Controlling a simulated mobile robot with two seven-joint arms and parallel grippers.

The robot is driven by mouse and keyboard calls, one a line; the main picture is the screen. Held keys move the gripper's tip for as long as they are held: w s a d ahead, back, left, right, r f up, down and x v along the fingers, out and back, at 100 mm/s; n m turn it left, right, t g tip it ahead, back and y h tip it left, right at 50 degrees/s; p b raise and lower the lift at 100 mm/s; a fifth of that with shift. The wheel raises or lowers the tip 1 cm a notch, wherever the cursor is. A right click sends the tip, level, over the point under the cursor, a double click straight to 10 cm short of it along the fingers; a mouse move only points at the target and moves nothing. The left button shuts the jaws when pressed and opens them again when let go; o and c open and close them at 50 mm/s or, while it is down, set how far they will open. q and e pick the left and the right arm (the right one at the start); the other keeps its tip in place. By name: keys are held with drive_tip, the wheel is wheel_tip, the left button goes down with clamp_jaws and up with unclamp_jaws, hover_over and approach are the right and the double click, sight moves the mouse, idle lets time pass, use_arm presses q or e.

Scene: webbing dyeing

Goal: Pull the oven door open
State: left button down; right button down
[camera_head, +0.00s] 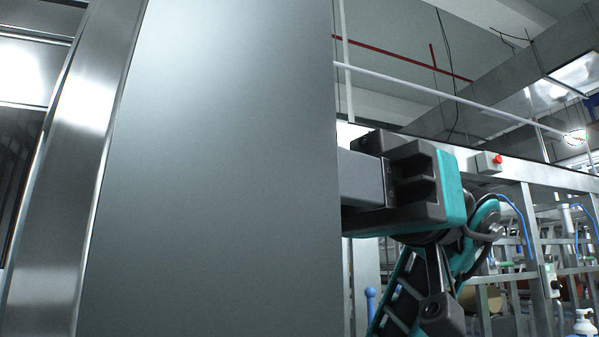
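A large flat grey metal panel (215,170), seemingly the oven door, stands upright and fills the middle of the head view. Its right edge is vertical and close to me. My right gripper (363,187) comes in from the right at that edge. Its front part passes behind the panel, so its fingertips are hidden. I cannot tell whether it grips a handle or is open; no handle is visible. My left gripper is not in view.
A shiny steel frame (67,170) with a dark opening beside it stands left of the panel. At the right are metal racks (535,230), a control box with a red button (489,162), and a white pump bottle (584,323). Pipes and a duct run overhead.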

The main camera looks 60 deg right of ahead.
drive_tip(key=shift+d, duration=0.1)
idle(0.3)
drive_tip(key=c, duration=1.1)
unclamp_jaws()
drive_tip(key=shift+w, duration=0.1)
drive_tip(key=b+v, duration=0.1)
drive_tip(key=v, duration=1.2)
